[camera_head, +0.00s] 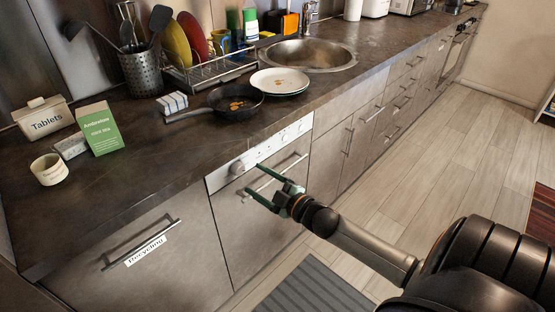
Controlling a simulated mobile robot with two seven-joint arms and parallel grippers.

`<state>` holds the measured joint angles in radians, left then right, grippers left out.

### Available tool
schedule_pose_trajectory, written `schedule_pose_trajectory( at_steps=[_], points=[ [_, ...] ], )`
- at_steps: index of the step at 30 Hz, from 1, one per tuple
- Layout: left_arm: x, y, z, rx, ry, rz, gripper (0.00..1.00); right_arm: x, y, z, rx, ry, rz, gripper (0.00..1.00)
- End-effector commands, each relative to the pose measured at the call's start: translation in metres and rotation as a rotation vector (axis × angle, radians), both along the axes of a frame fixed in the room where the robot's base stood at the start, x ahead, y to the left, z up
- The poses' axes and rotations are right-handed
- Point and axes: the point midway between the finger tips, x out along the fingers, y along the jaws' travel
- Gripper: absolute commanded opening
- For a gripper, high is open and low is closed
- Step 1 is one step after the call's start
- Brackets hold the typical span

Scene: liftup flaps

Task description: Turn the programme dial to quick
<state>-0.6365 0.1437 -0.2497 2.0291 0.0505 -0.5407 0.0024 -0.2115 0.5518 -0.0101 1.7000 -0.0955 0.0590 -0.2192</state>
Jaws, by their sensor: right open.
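My right gripper (255,181) is open and empty in front of the appliance door. My left gripper is not in view.
A door handle (289,167) sits behind my right gripper. The drawer labelled Recycling (145,250) is at left. A pan (236,101), plates (279,80) and a tea box (99,129) stand on the counter (140,175).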

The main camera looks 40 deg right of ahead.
Motion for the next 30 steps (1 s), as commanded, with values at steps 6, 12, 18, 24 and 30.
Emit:
schedule_pose_trajectory(
  at_steps=[6, 12, 18, 24, 30],
  points=[
    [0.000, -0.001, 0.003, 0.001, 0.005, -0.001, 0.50, -0.040, -0.004, 0.002, 0.001, 0.002, 0.001, 0.75],
    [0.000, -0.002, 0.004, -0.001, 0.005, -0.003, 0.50, -0.064, -0.007, 0.004, 0.001, 0.001, -0.001, 0.75],
    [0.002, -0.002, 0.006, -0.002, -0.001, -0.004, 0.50, -0.074, -0.008, 0.004, 0.001, 0.000, 0.000, 0.75],
    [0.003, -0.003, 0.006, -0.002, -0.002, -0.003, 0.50, -0.074, -0.008, 0.005, 0.001, -0.001, 0.000, 0.75],
    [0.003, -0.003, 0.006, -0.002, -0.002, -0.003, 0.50, -0.074, -0.008, 0.005, 0.001, -0.001, 0.000, 0.75]
  ],
)
